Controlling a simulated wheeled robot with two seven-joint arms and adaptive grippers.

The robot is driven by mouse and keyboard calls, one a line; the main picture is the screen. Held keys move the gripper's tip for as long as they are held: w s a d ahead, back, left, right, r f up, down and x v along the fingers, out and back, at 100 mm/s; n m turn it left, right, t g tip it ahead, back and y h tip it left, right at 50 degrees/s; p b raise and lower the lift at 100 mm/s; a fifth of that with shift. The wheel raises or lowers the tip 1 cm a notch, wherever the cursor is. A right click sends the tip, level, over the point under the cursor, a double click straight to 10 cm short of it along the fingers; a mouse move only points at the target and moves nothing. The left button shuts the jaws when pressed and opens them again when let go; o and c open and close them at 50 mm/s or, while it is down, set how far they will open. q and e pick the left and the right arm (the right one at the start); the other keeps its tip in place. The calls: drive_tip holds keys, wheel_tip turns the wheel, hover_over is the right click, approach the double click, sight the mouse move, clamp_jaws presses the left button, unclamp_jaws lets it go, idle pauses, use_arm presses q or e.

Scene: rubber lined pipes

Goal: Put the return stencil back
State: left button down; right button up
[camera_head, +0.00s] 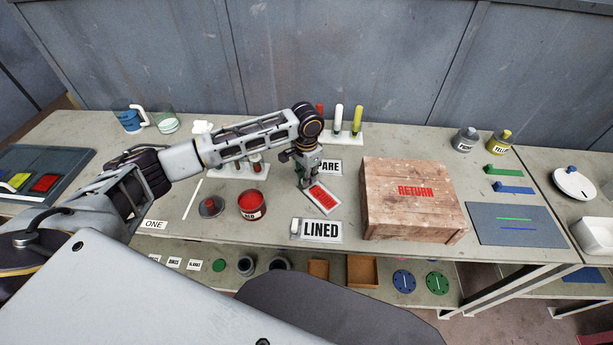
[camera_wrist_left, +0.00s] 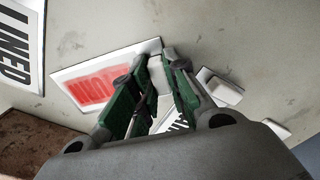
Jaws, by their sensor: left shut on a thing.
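The return stencil (camera_head: 324,197) is a small white-edged plate with a red-stained middle. It is at the bench's centre, left of the wooden crate, and also shows in the left wrist view (camera_wrist_left: 98,82). My left gripper (camera_head: 304,184) is shut on the white handle block at one end of it; the fingers (camera_wrist_left: 155,80) partly cover that end. I cannot tell whether the plate touches the bench. My right gripper is not in view.
The wooden crate (camera_head: 410,215) has RETURN in red on its top. A red paint pot (camera_head: 252,206) and a dark round lid (camera_head: 211,207) stand left of the stencils. Bare bench shows between the pot and the LINED stencil.

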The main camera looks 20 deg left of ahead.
use_arm(q)
drive_tip(key=c, duration=1.4)
unclamp_jaws()
drive_tip(key=shift+r, duration=6.05)
